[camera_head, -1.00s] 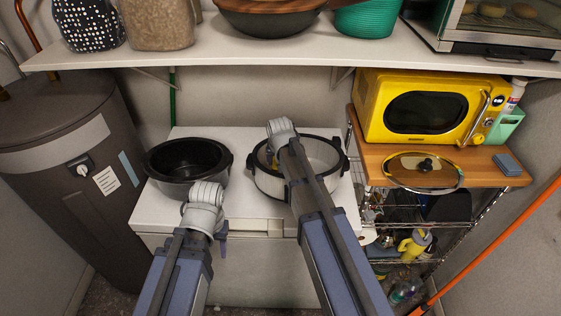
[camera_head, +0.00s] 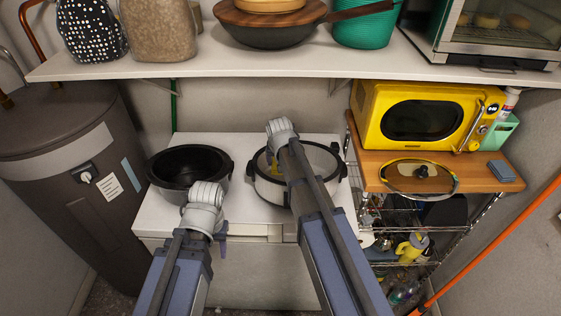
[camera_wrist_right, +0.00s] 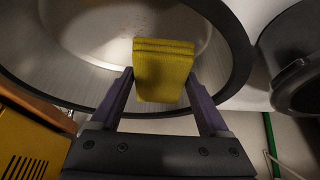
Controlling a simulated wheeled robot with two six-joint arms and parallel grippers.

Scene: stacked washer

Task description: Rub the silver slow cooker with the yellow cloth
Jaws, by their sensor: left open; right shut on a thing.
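The silver slow cooker (camera_head: 268,188) has a pale body, black rim and black handles, and stands on the white appliance top. In the right wrist view its brushed inner wall (camera_wrist_right: 80,35) shows faint specks. My right gripper (camera_wrist_right: 163,85) is shut on the folded yellow cloth (camera_wrist_right: 163,70), which overlaps the cooker's rim and inner wall in that view; I cannot tell if it touches. In the head view my right forearm hides most of it; a bit of yellow cloth (camera_head: 274,166) shows. My left gripper (camera_head: 222,238) is open and empty, in front of the dark pot.
A dark grey pot (camera_head: 168,181) stands left of the cooker. A shelf (camera_head: 290,72) with a pan and bags crosses above. At right, a wooden-topped cart (camera_head: 505,184) holds a yellow microwave (camera_head: 365,118) and a glass lid (camera_head: 398,180). A grey tank (camera_head: 60,150) stands at left.

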